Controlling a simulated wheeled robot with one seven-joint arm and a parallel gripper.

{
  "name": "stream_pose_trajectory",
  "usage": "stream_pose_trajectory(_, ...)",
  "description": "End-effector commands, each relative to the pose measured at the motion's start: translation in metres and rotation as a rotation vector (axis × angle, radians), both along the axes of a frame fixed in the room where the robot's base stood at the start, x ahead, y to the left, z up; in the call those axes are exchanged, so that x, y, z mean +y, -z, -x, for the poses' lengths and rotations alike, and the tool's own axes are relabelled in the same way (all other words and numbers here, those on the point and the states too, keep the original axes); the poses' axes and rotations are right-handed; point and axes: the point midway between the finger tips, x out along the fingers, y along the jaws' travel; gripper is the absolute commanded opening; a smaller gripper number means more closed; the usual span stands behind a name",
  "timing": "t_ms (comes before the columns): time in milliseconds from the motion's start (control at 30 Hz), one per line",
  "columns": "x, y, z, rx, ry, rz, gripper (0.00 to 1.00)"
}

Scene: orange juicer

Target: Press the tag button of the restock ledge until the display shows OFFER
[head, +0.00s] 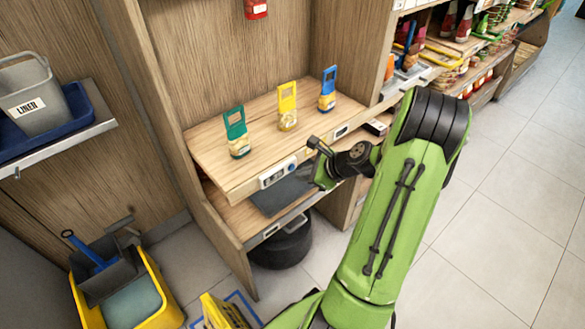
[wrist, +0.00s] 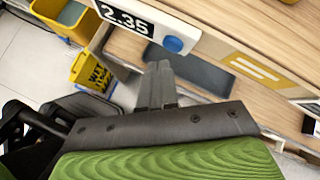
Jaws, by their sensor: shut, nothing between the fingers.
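The restock ledge (head: 215,160) is a wooden shelf with a white tag unit on its front edge. In the wrist view the tag's display (wrist: 125,18) reads 2.35. The round blue tag button (wrist: 173,44) sits at the right end of that unit, and it also shows in the head view (head: 292,165). My gripper (wrist: 162,72) is shut and empty. Its fingertips appear just below the button in the wrist view; I cannot tell whether they touch it. In the head view my gripper (head: 315,146) is at the ledge's front edge, right of the button.
Green (head: 237,133), yellow (head: 287,107) and blue (head: 328,89) tagged packs stand on the ledge. A yellow label (wrist: 250,68) is on the edge right of the button. A lower shelf with a dark mat (head: 280,197) lies below. Open floor (head: 490,235) is at right.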

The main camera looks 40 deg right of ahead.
Motion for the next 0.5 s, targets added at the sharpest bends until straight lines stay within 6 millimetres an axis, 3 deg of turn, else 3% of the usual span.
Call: stream_pose_trajectory(500, 0.0002, -0.0007, -0.0087, 0.0, 0.0, 0.0, 0.0)
